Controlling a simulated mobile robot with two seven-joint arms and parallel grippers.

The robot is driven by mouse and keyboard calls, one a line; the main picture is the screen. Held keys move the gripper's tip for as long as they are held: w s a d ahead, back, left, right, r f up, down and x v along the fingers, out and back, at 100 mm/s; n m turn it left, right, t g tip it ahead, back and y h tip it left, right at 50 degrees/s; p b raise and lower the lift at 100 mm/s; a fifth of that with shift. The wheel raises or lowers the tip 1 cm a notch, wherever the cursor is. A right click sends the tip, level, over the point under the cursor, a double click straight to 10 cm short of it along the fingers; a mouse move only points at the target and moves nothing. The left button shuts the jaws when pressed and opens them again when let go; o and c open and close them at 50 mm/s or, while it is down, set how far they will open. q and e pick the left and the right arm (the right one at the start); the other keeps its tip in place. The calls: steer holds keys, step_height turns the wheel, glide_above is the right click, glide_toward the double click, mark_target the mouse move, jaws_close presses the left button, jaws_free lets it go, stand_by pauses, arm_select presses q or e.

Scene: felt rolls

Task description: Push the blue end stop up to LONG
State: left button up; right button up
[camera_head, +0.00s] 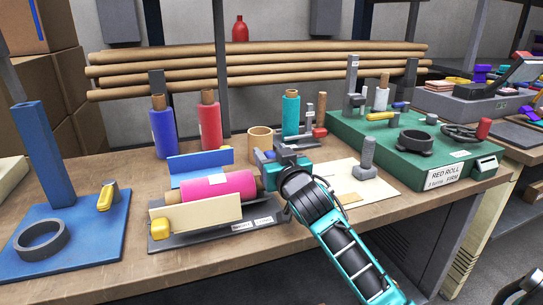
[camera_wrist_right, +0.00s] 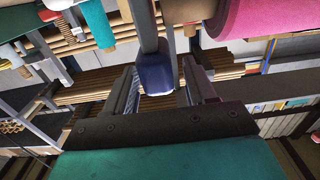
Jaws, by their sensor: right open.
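The felt jig (camera_head: 215,232) is a dark base with a pink felt roll (camera_head: 205,188) lying between a blue back plate (camera_head: 205,163) and a cream front plate (camera_head: 195,212). The blue end stop (camera_head: 269,154) shows just left of my right gripper (camera_head: 284,158), beyond the roll's right end. In the right wrist view, the dark blue end stop (camera_wrist_right: 157,76) on a grey bar sits between my open fingers; I cannot tell whether they touch it. Small white labels (camera_head: 263,221) are on the base's front edge, too small to read.
Blue (camera_head: 162,130), red (camera_head: 210,122) and teal (camera_head: 290,113) rolls stand behind. A blue stand with a grey ring (camera_head: 41,240) is at left. A green station (camera_head: 400,150) is at right. The front table strip left of my arm is clear.

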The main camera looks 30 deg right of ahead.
steer(key=shift+w, duration=0.2)
jaws_close()
stand_by(0.5)
